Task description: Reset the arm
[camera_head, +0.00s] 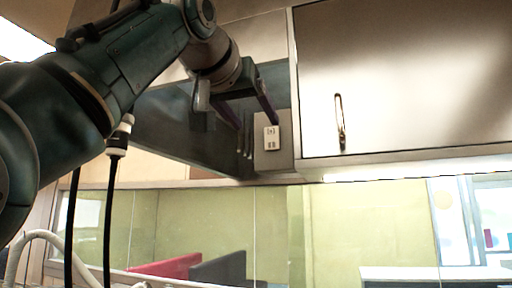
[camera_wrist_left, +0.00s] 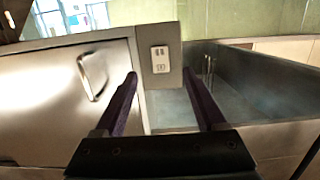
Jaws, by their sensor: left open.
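My left arm reaches in from the left in the head view, raised high. My left gripper (camera_head: 257,124) is open and empty, its two dark purple fingers spread in front of a cabinet recess. In the left wrist view the same gripper (camera_wrist_left: 160,80) shows both fingers apart with nothing between them. A white outlet plate (camera_head: 271,138) is beyond the fingertips; it also shows in the left wrist view (camera_wrist_left: 160,59), where the scene looks upside down. My right gripper is in neither view.
A pale wall cabinet (camera_head: 410,75) with a metal handle (camera_head: 340,120) fills the upper right. A dark open recess (camera_head: 170,125) lies behind and below my left forearm. Below are glass panes, a red panel (camera_head: 167,267) and a dark panel (camera_head: 218,270).

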